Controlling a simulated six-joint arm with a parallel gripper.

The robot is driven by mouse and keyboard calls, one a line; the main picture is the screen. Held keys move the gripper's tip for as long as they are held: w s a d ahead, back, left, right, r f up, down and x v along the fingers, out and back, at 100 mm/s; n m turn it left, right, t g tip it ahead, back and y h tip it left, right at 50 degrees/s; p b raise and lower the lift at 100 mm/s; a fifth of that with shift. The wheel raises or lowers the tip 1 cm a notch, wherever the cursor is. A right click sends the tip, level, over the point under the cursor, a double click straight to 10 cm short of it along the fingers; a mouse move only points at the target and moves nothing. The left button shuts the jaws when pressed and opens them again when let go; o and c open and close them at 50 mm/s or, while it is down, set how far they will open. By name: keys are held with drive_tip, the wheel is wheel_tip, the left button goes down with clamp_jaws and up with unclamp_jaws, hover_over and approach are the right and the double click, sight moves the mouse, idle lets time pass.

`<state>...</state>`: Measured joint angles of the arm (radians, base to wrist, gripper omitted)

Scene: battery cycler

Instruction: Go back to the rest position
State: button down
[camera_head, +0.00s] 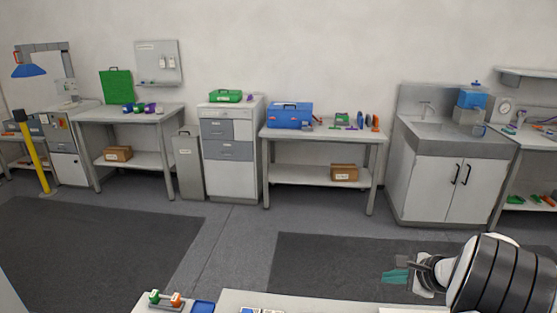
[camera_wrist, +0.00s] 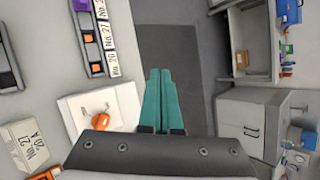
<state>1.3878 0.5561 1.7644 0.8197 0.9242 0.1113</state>
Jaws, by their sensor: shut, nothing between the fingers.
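My gripper (camera_head: 396,276) is at the lower right of the head view, held out over the dark floor mat near the front bench. Its teal fingers also show in the wrist view (camera_wrist: 161,100), pressed together side by side with nothing between them. In the wrist view the fingers point away over the grey floor, apart from every object.
In the wrist view, a white block with an orange knob (camera_wrist: 101,121) and a rack of labelled slots (camera_wrist: 88,38) lie left of my fingers. In the head view, a small holder (camera_head: 166,303) stands on the front bench. A sink cabinet (camera_head: 447,185) stands behind; the floor between is clear.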

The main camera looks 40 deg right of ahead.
drive_tip(key=w+a+r+n+g+y, duration=0.1)
drive_tip(key=w+a+r+n+y, duration=0.15)
drive_tip(key=a, duration=0.65)
drive_tip(key=w+a+r+n+g+y, duration=0.15)
drive_tip(key=w+a+n, duration=0.25)
drive_tip(key=a, duration=0.5)
drive_tip(key=w+a+r+n+y, duration=0.1)
drive_tip(key=w+a+r+n, duration=0.15)
drive_tip(key=a, duration=0.65)
drive_tip(key=s+a+n+g+y, duration=0.1)
drive_tip(key=s+a+n+g, duration=0.2)
drive_tip(key=a, duration=0.4)
drive_tip(key=s+a+n+g, duration=0.1)
drive_tip(key=s+a+n, duration=0.25)
drive_tip(key=a, duration=0.35)
drive_tip(key=s+a+n+g+h, duration=0.1)
drive_tip(key=s+a+n, duration=0.2)
drive_tip(key=s, duration=0.3)
drive_tip(key=s+a+f+n+g+h, duration=0.1)
drive_tip(key=s+a+n, duration=0.2)
drive_tip(key=s, duration=0.3)
drive_tip(key=shift+f+n, duration=0.15)
drive_tip(key=shift+n, duration=0.7)
drive_tip(key=shift+a, duration=0.1)
